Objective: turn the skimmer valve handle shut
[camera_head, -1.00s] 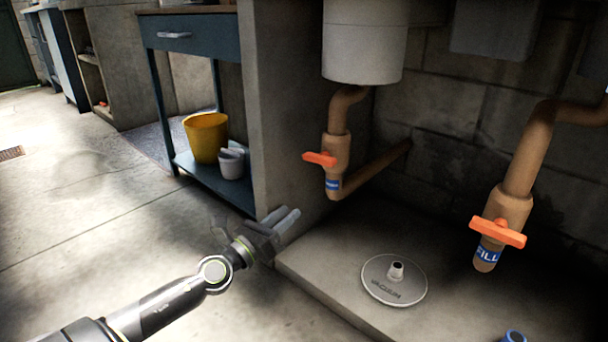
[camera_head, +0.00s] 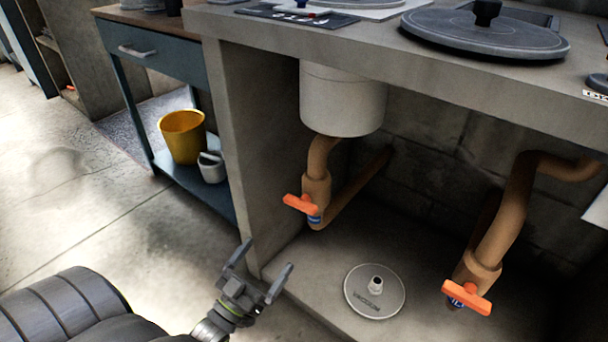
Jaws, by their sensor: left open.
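Two orange valve handles show under the counter. The left orange handle (camera_head: 300,204) sits on a brown pipe below a white cylinder (camera_head: 342,101), with a blue label mostly hidden behind it. The right orange handle (camera_head: 466,297) sits on another brown pipe, its blue label largely covered and unreadable now. No skimmer label can be read on either. My left gripper (camera_head: 262,266) is open and empty. In the picture it is below and left of the left handle, apart from it, near the front edge of the pit floor. My right gripper is out of view.
A white round vacuum plate (camera_head: 375,291) lies on the pit floor. The concrete counter (camera_head: 390,45) overhangs the pipes, and its side wall (camera_head: 245,140) stands left of them. A yellow bucket (camera_head: 183,136) and a small grey-white container (camera_head: 212,168) are on the cart shelf.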

